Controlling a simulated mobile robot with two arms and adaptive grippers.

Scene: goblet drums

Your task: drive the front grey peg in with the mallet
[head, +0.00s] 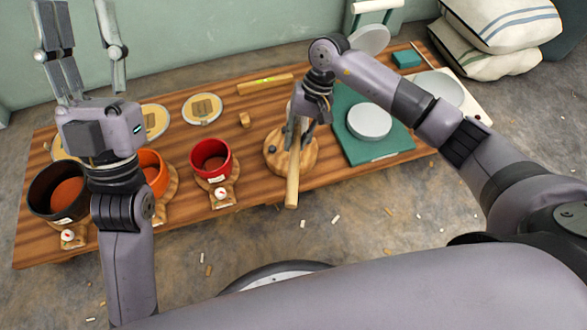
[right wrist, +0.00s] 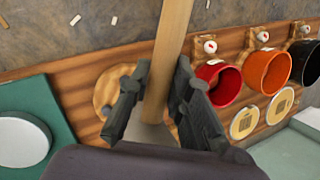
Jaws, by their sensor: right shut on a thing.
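My right gripper (head: 300,128) is shut on the mallet (head: 292,182), seen as a pale wooden bar slanting down toward the front. The bar also shows between the two fingers in the right wrist view (right wrist: 170,50). Below it is a round wooden block (head: 305,160) on the table. One dark grey peg (head: 272,149) shows on the block's left part, left of the mallet. The gripper and mallet hide part of the block, so other pegs cannot be made out. My left gripper (head: 88,25) is raised at the left, open and empty, its fingers pointing up.
Black, orange (head: 152,172) and red (head: 211,158) drum shells stand on the wooden table (head: 235,132) at left. A green board (head: 372,155) with a grey disc (head: 369,122) lies at right. A level (head: 265,84) and a small wooden block (head: 244,119) lie behind.

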